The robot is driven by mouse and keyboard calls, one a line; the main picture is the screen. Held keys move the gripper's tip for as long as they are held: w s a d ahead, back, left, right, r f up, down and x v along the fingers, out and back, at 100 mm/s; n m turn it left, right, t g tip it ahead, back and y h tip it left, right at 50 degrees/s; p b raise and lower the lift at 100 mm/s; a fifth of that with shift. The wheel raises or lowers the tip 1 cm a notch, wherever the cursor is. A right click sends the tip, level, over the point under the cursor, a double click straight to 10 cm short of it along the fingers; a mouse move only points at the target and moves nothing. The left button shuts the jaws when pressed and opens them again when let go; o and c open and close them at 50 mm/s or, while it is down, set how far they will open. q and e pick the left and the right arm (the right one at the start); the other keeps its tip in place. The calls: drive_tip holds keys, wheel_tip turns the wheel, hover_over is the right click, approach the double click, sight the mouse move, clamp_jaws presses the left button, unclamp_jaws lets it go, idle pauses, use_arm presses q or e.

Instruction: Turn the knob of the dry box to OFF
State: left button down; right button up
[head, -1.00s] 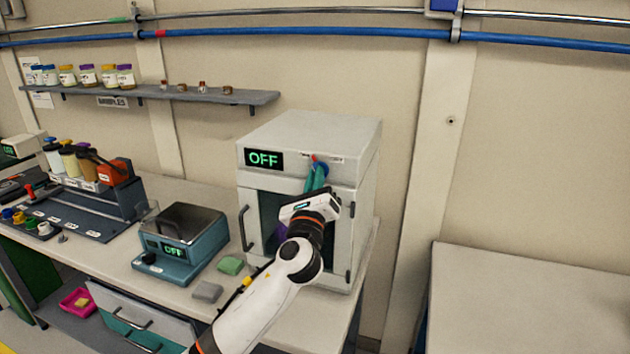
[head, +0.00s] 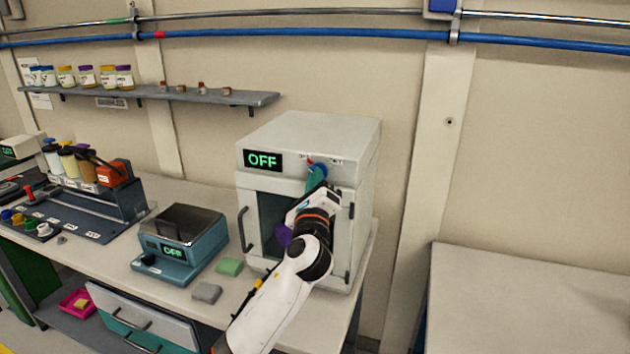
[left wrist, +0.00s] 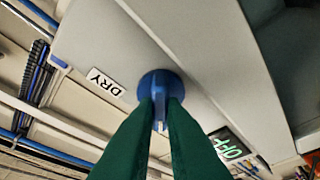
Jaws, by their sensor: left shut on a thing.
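The dry box (head: 300,140) is a light grey cabinet on the bench, and its display (head: 262,160) reads OFF in green. Its blue round knob (head: 320,168) is on the upper front panel, with a small red mark at its upper left. In the left wrist view the two fingers (left wrist: 160,106) are closed on the grip of the blue knob (left wrist: 157,80). A DRY label (left wrist: 106,82) shows beside it. The fingers partly cover the knob. My right gripper is out of view.
A teal balance (head: 180,245) stands left of the box, with a green block (head: 230,267) and a grey block (head: 207,292) nearby. A shelf (head: 230,97) with jars is on the wall. Another pale surface (head: 530,300) is at the right.

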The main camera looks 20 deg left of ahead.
use_arm(q)
drive_tip(key=c, duration=1.5)
unclamp_jaws()
drive_tip(key=b+v, duration=0.2)
drive_tip(key=v, duration=1)
drive_tip(key=shift+b, duration=0.3)
drive_tip(key=shift+a+f, duration=0.1)
